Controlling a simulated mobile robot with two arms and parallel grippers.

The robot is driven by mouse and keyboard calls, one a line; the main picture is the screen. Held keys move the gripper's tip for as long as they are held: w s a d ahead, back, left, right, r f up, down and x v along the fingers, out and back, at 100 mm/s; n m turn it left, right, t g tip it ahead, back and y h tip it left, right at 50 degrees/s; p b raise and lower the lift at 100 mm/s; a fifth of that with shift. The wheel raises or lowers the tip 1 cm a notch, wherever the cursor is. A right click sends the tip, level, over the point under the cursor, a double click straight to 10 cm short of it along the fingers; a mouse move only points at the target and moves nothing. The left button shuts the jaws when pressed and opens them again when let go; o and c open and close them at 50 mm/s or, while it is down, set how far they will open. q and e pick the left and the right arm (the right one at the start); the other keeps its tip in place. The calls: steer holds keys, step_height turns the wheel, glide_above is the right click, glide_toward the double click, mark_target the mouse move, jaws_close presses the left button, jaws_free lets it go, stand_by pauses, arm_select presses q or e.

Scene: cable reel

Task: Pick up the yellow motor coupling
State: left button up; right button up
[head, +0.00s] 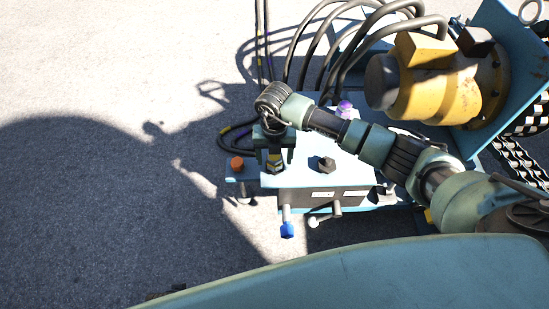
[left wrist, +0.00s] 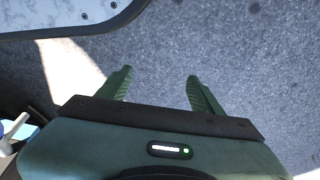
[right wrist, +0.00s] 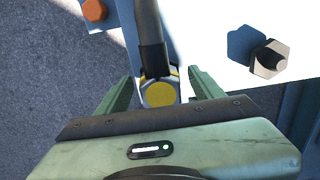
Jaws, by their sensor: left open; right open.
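The yellow coupling (right wrist: 160,93) has a round yellow face in a grey hex body, with a dark hose or sleeve running from it. It stands at the light blue valve block; in the head view only a small yellow-marked part of it (head: 275,161) shows below my wrist. My right gripper (right wrist: 160,88) is open, with one finger on each side of the coupling; I cannot tell whether they touch it. In the head view the right gripper (head: 275,152) is over the block. My left gripper (left wrist: 158,85) is open and empty above the asphalt.
The block (head: 310,180) carries an orange cap (head: 237,163), a black hex cap (head: 327,164), a purple cap (head: 344,107) and a blue-tipped lever (head: 287,230). A large yellow motor (head: 430,90) and black hoses (head: 345,40) stand behind. Open asphalt (head: 90,80) lies left.

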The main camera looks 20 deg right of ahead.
steer(key=shift+r, duration=0.1)
jaws_close()
